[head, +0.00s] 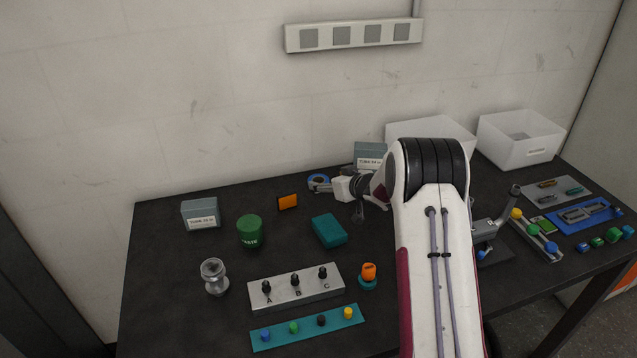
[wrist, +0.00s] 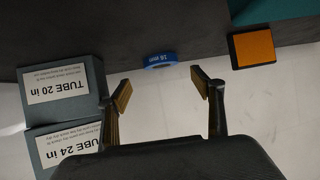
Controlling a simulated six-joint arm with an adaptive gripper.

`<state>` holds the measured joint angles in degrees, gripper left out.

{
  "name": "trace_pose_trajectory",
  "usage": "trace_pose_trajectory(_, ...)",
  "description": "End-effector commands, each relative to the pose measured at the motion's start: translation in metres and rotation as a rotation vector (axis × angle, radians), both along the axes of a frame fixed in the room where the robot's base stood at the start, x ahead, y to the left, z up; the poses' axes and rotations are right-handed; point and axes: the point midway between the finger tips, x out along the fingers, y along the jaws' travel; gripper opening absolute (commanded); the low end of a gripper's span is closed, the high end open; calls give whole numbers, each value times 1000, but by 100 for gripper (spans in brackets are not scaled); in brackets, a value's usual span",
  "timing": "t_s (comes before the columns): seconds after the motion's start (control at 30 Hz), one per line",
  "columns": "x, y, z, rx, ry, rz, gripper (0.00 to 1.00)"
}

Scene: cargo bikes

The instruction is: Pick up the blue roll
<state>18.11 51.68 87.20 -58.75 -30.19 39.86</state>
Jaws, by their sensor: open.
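The blue roll (head: 318,183) lies near the back edge of the black table in the head view, just left of my gripper (head: 358,198). In the wrist view the blue roll (wrist: 156,59) shows a white "18 mm" label and sits beyond the fingertips, roughly midway between them. My gripper (wrist: 160,85) is open and empty, its two fingers spread apart. The roll is not touched by the fingers. In the head view my arm hides part of the table behind it.
An orange block (head: 287,202) stands left of the roll. Tube boxes (head: 370,155) stand close by at the back right; they show at left in the wrist view (wrist: 66,88). A teal box (head: 329,231) lies in front. The wall is close behind.

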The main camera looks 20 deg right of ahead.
Motion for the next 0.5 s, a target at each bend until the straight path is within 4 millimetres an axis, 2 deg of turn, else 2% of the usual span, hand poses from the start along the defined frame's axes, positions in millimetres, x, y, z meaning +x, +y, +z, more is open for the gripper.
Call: trace_pose_trajectory(0.5,4,2,-3,0,0,1,66)
